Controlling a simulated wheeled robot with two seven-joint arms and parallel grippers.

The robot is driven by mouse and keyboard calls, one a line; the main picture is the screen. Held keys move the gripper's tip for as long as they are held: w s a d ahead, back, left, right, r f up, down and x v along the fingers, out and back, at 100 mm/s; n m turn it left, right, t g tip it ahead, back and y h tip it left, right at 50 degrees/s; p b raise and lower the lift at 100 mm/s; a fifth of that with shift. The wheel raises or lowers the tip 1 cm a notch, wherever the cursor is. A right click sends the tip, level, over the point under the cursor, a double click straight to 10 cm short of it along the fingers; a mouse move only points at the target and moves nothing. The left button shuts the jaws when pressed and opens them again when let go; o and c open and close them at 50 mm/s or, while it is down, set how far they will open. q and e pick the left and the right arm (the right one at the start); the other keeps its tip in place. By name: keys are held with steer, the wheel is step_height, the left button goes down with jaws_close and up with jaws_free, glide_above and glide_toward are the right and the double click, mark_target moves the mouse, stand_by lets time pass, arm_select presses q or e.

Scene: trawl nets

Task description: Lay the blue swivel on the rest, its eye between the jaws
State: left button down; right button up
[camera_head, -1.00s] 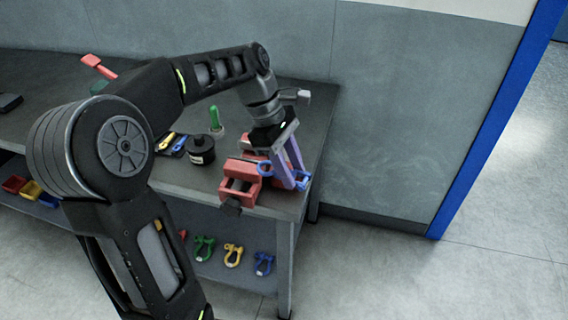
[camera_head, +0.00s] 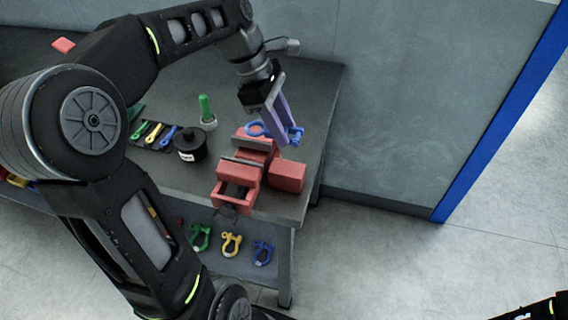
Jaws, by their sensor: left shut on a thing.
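My left gripper (camera_head: 284,134) is shut on the blue swivel (camera_head: 257,128). The swivel's ring-shaped eye sticks out to the left of the fingers and its other end shows to their right. The gripper holds it at the back of the red vise (camera_head: 238,171), apparently above the table. The vise's jaws (camera_head: 252,152) are near the front right corner of the table. A red block (camera_head: 287,177), which looks like the rest, stands just right of the vise with its top bare. My right gripper is not in view.
Small coloured tools (camera_head: 153,132) lie farther left. Shackles (camera_head: 231,243) are on the lower shelf. The table's right edge (camera_head: 325,150) is close to the block.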

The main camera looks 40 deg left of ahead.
arm_select(q)
step_height(320, 180, down, 6)
steer(key=shift+f, duration=0.1)
stand_by(0.4)
steer(key=shift+f+p, duration=0.35)
steer(key=shift+f, duration=1.45)
steer(key=shift+f, duration=0.1)
steer(key=c, duration=0.9)
jaws_free()
steer(key=v, duration=1.2)
steer(key=shift+b, duration=0.3)
